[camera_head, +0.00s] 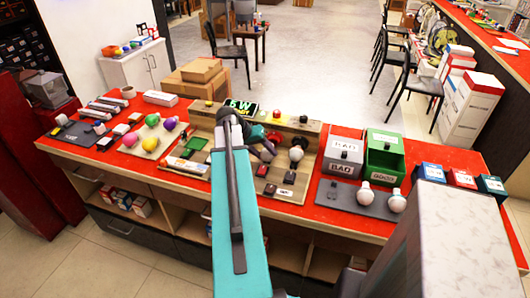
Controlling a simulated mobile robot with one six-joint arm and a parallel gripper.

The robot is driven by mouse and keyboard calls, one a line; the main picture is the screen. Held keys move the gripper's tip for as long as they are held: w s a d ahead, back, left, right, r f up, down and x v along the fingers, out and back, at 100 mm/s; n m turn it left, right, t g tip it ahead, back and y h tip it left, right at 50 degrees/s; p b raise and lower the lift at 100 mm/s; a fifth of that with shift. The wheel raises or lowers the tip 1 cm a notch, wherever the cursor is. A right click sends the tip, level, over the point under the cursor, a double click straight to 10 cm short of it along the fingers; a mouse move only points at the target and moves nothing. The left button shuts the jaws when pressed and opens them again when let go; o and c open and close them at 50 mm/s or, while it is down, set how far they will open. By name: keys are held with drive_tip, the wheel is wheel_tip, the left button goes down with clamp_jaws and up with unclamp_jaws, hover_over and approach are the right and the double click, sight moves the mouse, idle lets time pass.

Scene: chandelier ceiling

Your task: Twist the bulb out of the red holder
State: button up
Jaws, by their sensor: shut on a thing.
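My teal arm reaches over the counter to a wooden board (297,182). My gripper (266,152) is at the middle of this board, small and partly hidden by my arm. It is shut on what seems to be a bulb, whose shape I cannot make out. A red part (273,136) shows just behind the gripper and may be the red holder; whether the bulb sits in it is hidden. To the right of the gripper, a white bulb (296,154) stands in a dark holder on the same board.
A grey BAD bin (345,147) and a green bin (385,155) stand to the right. In front of them, a dark tray (334,206) holds two white bulbs. Coloured bulbs (152,120) lie on a board to the left. Small boxes (462,178) stand at the right end.

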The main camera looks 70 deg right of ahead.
drive_tip(key=shift+r, duration=0.2)
drive_tip(key=shift+r+p, duration=2.3)
drive_tip(key=shift+r, duration=1.55)
